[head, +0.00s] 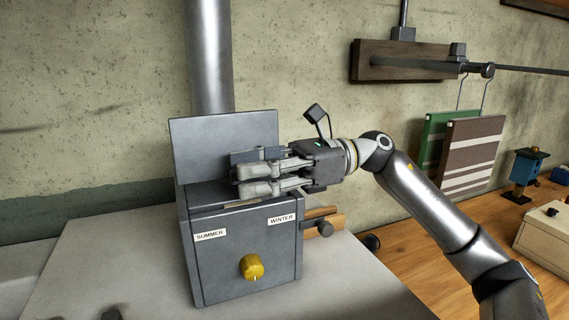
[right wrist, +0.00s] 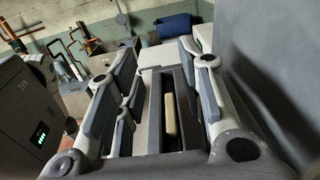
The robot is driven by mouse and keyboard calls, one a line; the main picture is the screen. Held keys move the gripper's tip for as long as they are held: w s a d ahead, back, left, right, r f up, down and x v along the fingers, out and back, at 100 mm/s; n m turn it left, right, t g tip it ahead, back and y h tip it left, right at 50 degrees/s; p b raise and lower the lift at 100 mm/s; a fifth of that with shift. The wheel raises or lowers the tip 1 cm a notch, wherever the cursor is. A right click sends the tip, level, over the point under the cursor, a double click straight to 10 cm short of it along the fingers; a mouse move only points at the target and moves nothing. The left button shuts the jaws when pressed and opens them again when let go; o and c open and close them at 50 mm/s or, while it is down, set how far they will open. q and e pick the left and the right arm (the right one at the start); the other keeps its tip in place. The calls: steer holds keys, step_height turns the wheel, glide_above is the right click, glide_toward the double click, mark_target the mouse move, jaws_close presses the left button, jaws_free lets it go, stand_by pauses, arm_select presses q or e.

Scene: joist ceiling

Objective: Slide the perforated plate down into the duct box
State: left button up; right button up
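The grey duct box (head: 222,265) stands on a pale worktop, with SUMMER and WINTER labels and a yellow knob (head: 251,267) on its front. A plain grey panel (head: 222,128) rises upright at its back; I see no holes in it. My right gripper (head: 248,172) lies level over the box top, in front of this panel, fingers pointing left. In the right wrist view its fingers (right wrist: 155,75) are apart with nothing gripped, above a dark slot holding a cream bar (right wrist: 170,108). I cannot make out the perforated plate. My left gripper is out of view.
A metal pipe (head: 210,60) rises behind the box.

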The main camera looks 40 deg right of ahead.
steer(key=v, duration=1.1)
steer(key=shift+d, duration=0.15)
